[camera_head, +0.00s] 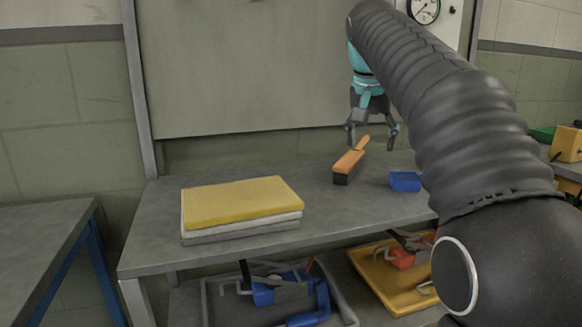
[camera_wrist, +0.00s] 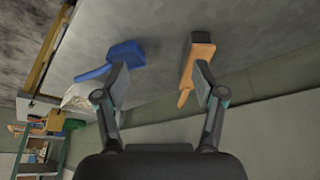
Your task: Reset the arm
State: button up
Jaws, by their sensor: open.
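My gripper (camera_head: 371,134) is open and empty above the back of the grey workbench (camera_head: 330,215). In the wrist view its two fingers (camera_wrist: 160,84) stand apart with nothing between them. An orange-handled brush (camera_head: 349,163) with dark bristles lies on the bench just below and to the left of the gripper. In the wrist view the brush (camera_wrist: 195,68) shows partly behind the right finger. A blue object (camera_head: 405,181) sits on the bench right of the brush, and in the wrist view it (camera_wrist: 118,60) is partly behind the left finger. My arm covers the bench's right part.
A stack of yellow and white cloths or pads (camera_head: 242,203) lies on the bench's left. Below, a grey tray (camera_head: 345,308) and a yellow tray (camera_head: 372,275) hold tools. A gauge (camera_head: 425,10) is on the back panel. Another table (camera_head: 40,245) stands at left.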

jog(key=s+f+n+t+y, duration=0.1)
jog(key=s+f+n, duration=0.3)
jog(key=s+f, duration=2.3)
jog(key=s, duration=0.2)
jog(key=shift+s+a+n+y, duration=0.2)
jog(key=shift+s+n+y, duration=0.1)
jog(key=shift+s+y, duration=0.1)
jog(key=shift+f, duration=0.1)
